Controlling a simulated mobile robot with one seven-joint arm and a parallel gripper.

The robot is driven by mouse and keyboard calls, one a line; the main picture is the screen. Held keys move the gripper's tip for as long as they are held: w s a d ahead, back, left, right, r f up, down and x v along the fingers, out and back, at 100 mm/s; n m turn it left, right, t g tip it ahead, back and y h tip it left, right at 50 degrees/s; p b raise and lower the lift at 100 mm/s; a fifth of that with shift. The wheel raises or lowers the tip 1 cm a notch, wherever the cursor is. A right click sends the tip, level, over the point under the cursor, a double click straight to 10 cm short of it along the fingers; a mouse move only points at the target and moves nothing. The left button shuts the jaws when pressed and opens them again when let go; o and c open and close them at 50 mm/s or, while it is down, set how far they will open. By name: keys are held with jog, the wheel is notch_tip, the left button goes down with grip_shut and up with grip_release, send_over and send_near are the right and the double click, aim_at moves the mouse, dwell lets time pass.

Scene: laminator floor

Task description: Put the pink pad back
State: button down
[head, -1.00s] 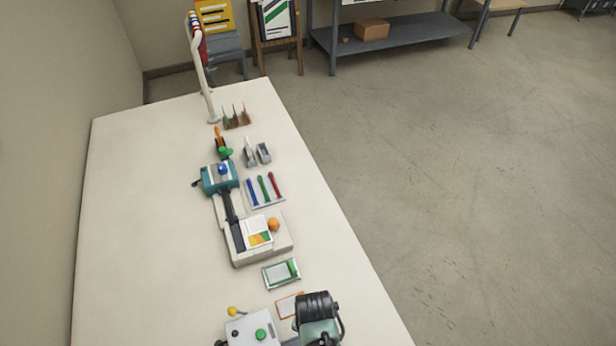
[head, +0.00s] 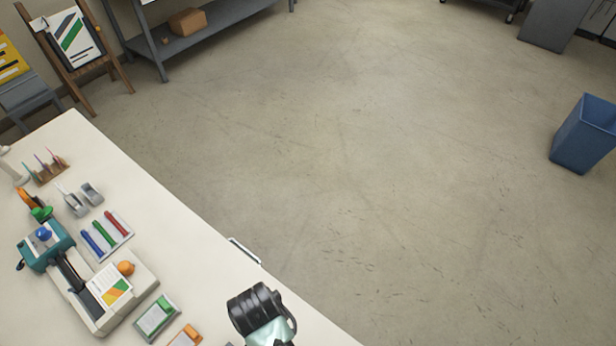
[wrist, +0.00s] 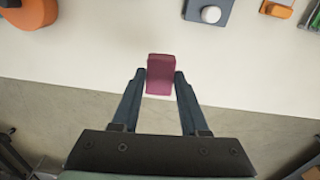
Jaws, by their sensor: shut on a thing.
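The pink pad (wrist: 161,75) is a small dark-pink block in the wrist view. My gripper (wrist: 161,82) is shut on it, with one dark finger on each side. In the wrist view the pad shows over the white table (wrist: 100,70) close to its edge. I cannot tell how high it is above the table. In the head view my arm shows at the bottom middle, and neither the pad nor the fingertips can be seen there.
On the table in the head view are a teal-and-white machine (head: 135,290), a tray of coloured pens (head: 107,236), a green-framed card (head: 156,317) and an orange item (head: 185,338). A blue bin (head: 583,135) stands far right. The floor (head: 330,150) between is clear.

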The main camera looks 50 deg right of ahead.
jog(key=shift+s+d+f, duration=0.15)
jog(key=shift+f, duration=0.1)
jog(key=shift+m, duration=0.3)
jog(key=shift+f+p, duration=0.3)
jog(key=shift+f, duration=4.4)
jog(key=shift+f, duration=0.15)
jog(key=shift+c, duration=2.1)
grip_release()
jog(key=r, duration=1.2)
jog(key=shift+w+r, duration=0.15)
jog(key=shift+w, duration=0.1)
